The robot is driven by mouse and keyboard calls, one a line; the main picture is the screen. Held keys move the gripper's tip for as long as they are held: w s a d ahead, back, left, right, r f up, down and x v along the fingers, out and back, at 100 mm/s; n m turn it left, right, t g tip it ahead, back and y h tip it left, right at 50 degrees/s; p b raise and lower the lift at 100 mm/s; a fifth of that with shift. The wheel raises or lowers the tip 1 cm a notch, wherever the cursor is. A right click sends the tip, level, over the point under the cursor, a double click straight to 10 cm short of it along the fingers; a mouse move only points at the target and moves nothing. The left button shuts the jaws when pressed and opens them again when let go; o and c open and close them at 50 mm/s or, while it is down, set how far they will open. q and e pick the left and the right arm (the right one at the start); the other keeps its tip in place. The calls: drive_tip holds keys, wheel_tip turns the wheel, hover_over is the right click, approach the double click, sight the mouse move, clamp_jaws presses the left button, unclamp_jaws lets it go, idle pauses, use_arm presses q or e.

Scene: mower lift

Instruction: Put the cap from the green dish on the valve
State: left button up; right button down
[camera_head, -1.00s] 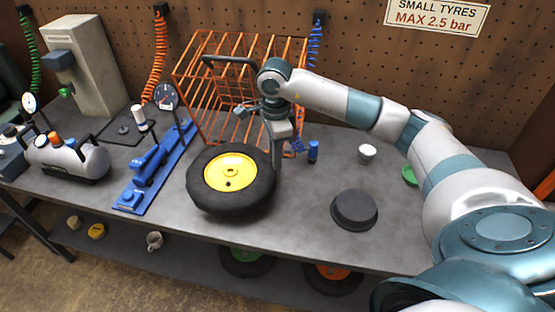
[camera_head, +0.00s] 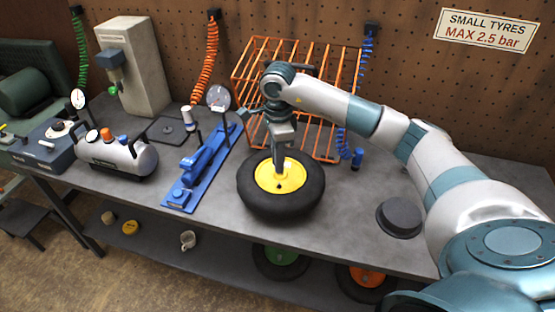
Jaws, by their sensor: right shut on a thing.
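A black tyre (camera_head: 258,204) with a yellow hub (camera_head: 292,183) lies flat on the grey workbench. My right gripper (camera_head: 279,173) points down over the hub, its fingertips just above or at its far part. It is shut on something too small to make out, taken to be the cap. A small dark spot (camera_head: 279,187) shows on the hub just in front of the fingers; I cannot tell whether it is the valve. The green dish is not visible. My left gripper is not in view.
An orange wire cage (camera_head: 262,62) stands behind the wheel. A blue bead tool (camera_head: 200,170) lies to its left, a silver air tank (camera_head: 125,158) further left. A blue cylinder (camera_head: 357,159) and a dark round block (camera_head: 399,217) are to the right.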

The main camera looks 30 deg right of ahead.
sight(278, 184)
drive_tip(key=shift+a+f, duration=0.1)
drive_tip(key=shift+f, duration=0.55)
drive_tip(key=shift+f+b, duration=0.4)
drive_tip(key=shift+f, duration=0.5)
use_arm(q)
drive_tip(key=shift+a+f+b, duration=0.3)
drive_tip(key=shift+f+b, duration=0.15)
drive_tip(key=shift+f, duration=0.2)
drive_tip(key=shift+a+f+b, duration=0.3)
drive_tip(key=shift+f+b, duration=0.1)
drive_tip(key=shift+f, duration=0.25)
use_arm(e)
drive_tip(key=shift+f, duration=0.85)
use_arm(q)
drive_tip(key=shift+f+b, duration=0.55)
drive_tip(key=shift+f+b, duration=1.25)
use_arm(e)
drive_tip(key=shift+f, duration=1.25)
drive_tip(key=c, duration=1.6)
unclamp_jaws()
